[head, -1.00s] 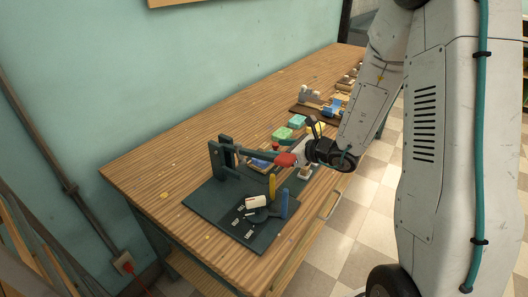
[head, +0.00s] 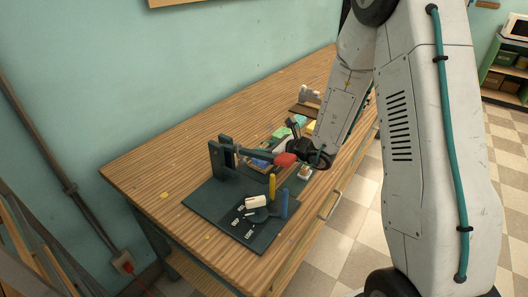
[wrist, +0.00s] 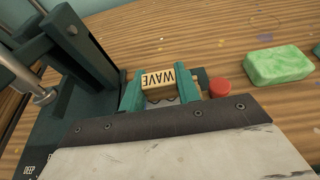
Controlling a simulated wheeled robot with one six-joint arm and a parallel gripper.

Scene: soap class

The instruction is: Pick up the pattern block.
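The pattern block (wrist: 158,79) is a small cream block with the word WAVE, upside down in the wrist view. It sits between the two teal fingers of my gripper (wrist: 160,88). The fingers line up with its ends and appear shut on it, with no clear gap. Whether its underside is off the table cannot be told. In the head view my gripper (head: 282,145) is low over the table behind the press's red handle, and the block there is hidden by the arm and handle.
A dark green press (head: 222,157) with a red handle (head: 285,160) stands close to my gripper; its frame also shows in the wrist view (wrist: 80,45). A cream piece (head: 257,202) lies on its base. A red round piece (wrist: 219,88) and green soap (wrist: 278,66) are to the right.

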